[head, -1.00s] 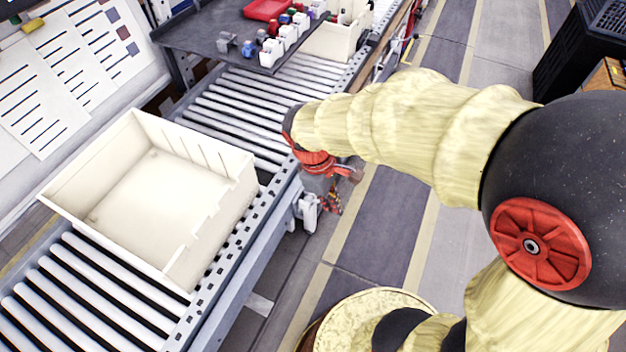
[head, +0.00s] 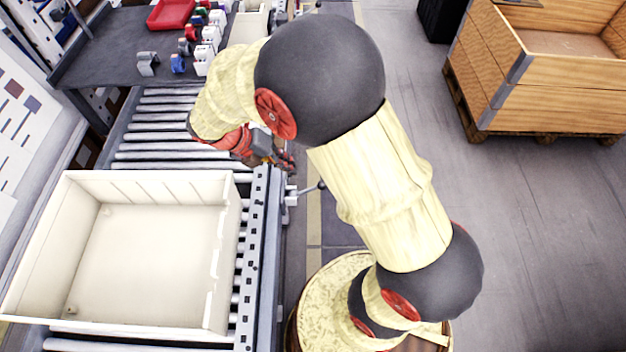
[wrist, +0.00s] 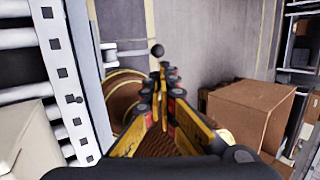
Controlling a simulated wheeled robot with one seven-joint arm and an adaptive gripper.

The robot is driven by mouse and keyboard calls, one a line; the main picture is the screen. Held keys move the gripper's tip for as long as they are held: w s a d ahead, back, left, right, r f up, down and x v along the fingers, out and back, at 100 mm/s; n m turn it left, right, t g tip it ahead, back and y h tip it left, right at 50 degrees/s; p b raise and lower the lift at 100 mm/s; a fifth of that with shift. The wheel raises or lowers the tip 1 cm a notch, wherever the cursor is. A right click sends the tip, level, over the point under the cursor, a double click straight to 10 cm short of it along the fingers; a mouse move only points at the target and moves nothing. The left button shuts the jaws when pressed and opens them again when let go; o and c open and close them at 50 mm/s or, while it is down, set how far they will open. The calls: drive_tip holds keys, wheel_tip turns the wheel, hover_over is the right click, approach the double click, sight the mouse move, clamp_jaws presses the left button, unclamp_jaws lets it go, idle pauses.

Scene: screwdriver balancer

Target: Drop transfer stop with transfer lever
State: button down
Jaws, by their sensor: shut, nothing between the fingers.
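The transfer lever (head: 312,187) is a thin rod with a black ball knob, mounted on the right side rail of the roller conveyor. In the wrist view its black knob (wrist: 157,50) appears just beyond my fingertips, with the rod running left to a pale bracket (wrist: 109,52). My gripper (wrist: 164,72) has yellow fingers with black tips; it is shut and empty. In the head view my gripper (head: 286,160) is partly hidden by my arm, near the rail and just behind the lever. Contact with the knob cannot be told. I cannot make out the transfer stop.
A cream open crate (head: 150,262) sits on the conveyor rollers (head: 165,127). A dark shelf (head: 110,45) with small parts and a red tray (head: 170,14) stands at the back. A wooden crate (head: 550,105) stands at right. The floor right of the conveyor is largely clear.

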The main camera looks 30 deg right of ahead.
idle(0.4)
drive_tip(key=b, duration=0.6)
hover_over(307, 191)
drive_tip(key=s+d, duration=0.2)
wheel_tip(307, 191, down, 12)
drive_tip(key=shift+r, duration=0.25)
